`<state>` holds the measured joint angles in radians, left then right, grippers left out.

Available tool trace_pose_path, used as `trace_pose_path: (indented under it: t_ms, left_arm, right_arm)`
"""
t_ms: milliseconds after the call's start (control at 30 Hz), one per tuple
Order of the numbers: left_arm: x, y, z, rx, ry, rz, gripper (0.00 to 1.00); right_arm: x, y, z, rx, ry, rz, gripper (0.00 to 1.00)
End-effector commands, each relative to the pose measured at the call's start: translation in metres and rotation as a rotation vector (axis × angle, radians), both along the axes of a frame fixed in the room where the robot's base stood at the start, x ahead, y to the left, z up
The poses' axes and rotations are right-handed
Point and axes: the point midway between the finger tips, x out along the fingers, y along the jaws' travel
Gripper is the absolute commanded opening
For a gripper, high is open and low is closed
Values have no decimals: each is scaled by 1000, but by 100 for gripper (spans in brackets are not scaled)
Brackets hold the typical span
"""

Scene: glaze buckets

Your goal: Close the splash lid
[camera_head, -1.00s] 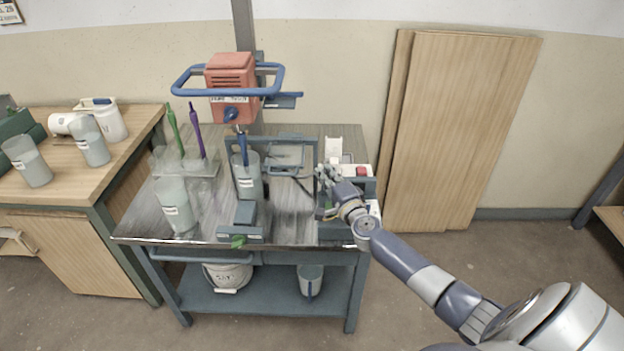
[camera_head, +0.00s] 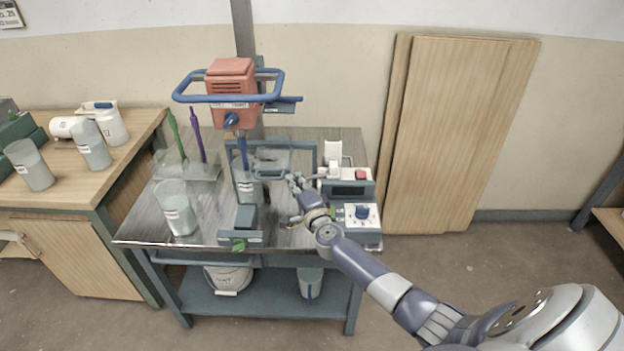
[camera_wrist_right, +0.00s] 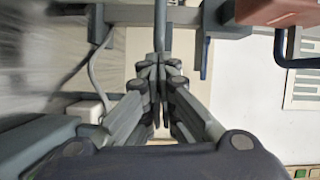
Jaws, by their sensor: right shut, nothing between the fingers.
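The splash lid (camera_head: 271,160) is a clear panel with a grey-blue handle, beside the mixer shaft and partly over the bucket's right side in the head view. The clear bucket (camera_head: 246,187) stands under the red mixer (camera_head: 231,92), with the shaft reaching down into it. My right gripper (camera_head: 293,181) is shut and empty, just right of the lid handle; I cannot tell whether they touch. Its closed fingers (camera_wrist_right: 160,70) also show in the right wrist view. My left gripper is not in view.
A control box with a dial (camera_head: 361,213) stands right of my right arm. A grey clamp block (camera_head: 243,222) sits at the bench front. A clear container (camera_head: 176,208) stands front left, and a rack with green and purple tools (camera_head: 202,171) stands behind it.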

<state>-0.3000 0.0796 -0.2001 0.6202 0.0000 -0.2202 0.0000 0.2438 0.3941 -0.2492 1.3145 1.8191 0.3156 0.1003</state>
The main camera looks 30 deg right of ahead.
Motion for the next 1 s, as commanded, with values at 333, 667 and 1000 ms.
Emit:
trace_pose_path:
  t_ms: [333, 667, 1000]
  left_arm:
    - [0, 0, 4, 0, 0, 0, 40]
    - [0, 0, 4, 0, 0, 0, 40]
    - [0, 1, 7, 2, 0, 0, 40]
  right_arm:
    - [43, 64, 1, 1, -1, 1, 0]
    - [49, 74, 1, -2, 0, 5, 0]
    - [48, 72, 3, 0, 0, 5, 0]
